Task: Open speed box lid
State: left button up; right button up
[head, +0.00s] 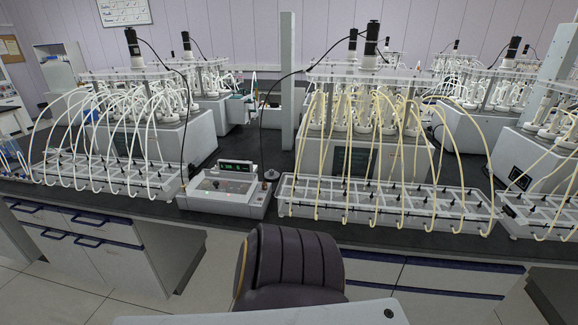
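The speed box (220,205) is a low white box on the dark bench, between two long tube racks. A small display with lit digits (237,167) stands at its back edge. Its top looks pale and glassy, with a few small dark controls showing; the lid's edge is too small to make out, so I cannot tell for certain whether it is down. Neither of my grippers is in view, and nothing touches the box.
A dark chair (288,265) stands in front of the bench, just right of the box. A white-tube rack (110,175) is on the left and a yellow-tube rack (385,205) on the right. Reactors (155,140) and a grey post (288,80) stand behind.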

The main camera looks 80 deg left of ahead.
aim_at(190, 190)
jog(key=u, duration=3.4)
jog(key=k+j+z, duration=0.15)
jog(key=j+z, duration=0.25)
jog(key=k+j+z, duration=0.15)
jog(key=z, duration=0.3)
jog(key=k+j+z, duration=0.25)
jog(key=z, duration=0.15)
